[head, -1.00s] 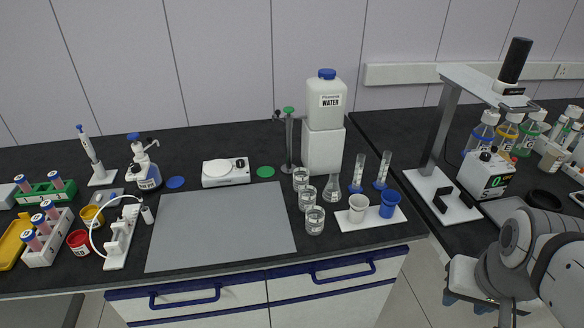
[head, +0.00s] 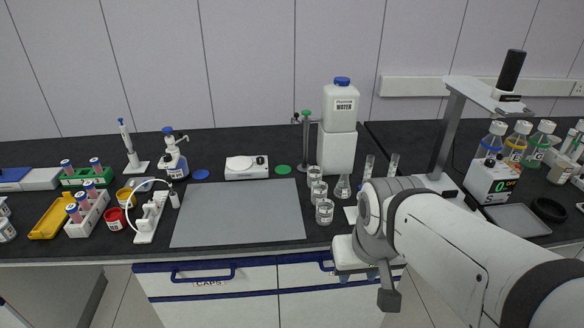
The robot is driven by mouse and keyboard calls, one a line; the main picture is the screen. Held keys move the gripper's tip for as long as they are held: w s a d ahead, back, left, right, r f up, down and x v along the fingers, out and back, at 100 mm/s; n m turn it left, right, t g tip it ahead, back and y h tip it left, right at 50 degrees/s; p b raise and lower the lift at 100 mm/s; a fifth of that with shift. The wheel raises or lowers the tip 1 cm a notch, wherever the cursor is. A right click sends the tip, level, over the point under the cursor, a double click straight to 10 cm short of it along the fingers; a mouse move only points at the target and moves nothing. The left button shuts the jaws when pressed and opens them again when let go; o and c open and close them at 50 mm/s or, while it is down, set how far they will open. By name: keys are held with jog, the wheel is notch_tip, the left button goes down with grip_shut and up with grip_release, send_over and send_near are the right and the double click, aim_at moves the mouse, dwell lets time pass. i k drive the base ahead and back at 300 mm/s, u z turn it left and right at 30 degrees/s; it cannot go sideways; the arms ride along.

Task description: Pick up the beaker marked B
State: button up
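Three small glass beakers stand in a row on the dark bench, a back one (head: 315,174), a middle one (head: 319,191) and a front one (head: 325,211). Each has pale markings, but I cannot read which is marked B. My gripper (head: 388,296) hangs in front of the bench edge, to the right of and nearer than the beakers, apart from them. It looks dark and narrow, and I cannot tell whether its fingers are open. Nothing is visibly held.
A conical flask (head: 342,188) stands right of the beakers, and the water container (head: 341,104) on a white block is behind. The grey mat (head: 238,215) to the left is bare. My arm covers most of the white tray and its cups.

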aim_at(319, 194)
jog(key=z, duration=0.05)
jog(key=i, duration=1)
jog(key=u, duration=0.05)
